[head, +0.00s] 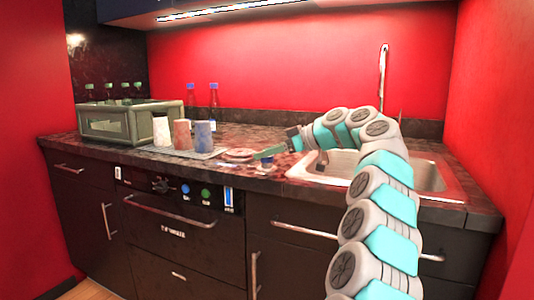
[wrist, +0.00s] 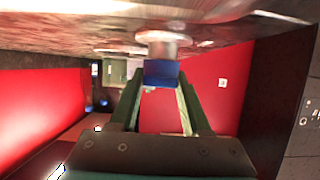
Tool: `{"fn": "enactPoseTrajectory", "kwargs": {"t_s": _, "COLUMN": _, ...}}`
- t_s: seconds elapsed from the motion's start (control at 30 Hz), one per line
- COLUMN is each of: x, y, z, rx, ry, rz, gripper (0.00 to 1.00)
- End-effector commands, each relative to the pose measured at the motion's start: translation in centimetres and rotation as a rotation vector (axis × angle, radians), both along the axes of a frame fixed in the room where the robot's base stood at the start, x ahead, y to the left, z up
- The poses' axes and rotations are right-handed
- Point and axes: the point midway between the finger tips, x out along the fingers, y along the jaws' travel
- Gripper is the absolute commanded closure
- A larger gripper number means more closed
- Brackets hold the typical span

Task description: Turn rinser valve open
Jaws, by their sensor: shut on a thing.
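The rinser valve has a blue handle (wrist: 161,74) on a short pale metal stem (wrist: 163,45) that meets the counter in the wrist view. In the head view the valve (head: 267,162) is a small blue spot near the counter's front edge, partly hidden by a green finger. My gripper (head: 268,154) reaches in from the right, low over the counter. In the wrist view its two green fingers (wrist: 160,84) stand on either side of the blue handle and are shut on it. The round rinser (head: 238,154) lies just left of the valve.
A sink (head: 345,165) with a tall tap (head: 382,75) is at the right. Several cups, including a blue cup (head: 203,135), stand on a mat left of the rinser. A green crate (head: 105,125) with bottles is at far left. Two bottles (head: 213,105) stand behind.

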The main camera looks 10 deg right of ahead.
Motion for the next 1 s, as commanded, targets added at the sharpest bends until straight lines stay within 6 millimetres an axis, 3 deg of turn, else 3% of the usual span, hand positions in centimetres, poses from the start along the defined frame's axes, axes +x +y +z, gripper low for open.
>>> {"fn": "enactPoseTrajectory", "kwargs": {"t_s": 0.03, "x": 0.0, "y": -0.01, "z": 0.0, "rx": 0.0, "ry": 0.0, "rz": 0.0, "gripper": 0.74}}
{"fn": "enactPoseTrajectory", "kwargs": {"t_s": 0.27, "x": 0.0, "y": -0.01, "z": 0.0, "rx": 0.0, "ry": 0.0, "rz": 0.0, "gripper": 1.0}}
{"fn": "enactPoseTrajectory", "kwargs": {"t_s": 0.67, "x": -0.05, "y": 0.05, "z": -0.3, "rx": -0.001, "ry": 0.0, "rz": -0.027, "gripper": 1.0}}
{"fn": "enactPoseTrajectory", "kwargs": {"t_s": 1.0, "x": -0.15, "y": 0.06, "z": -0.74, "rx": -0.001, "ry": 0.0, "rz": -0.171, "gripper": 1.0}}
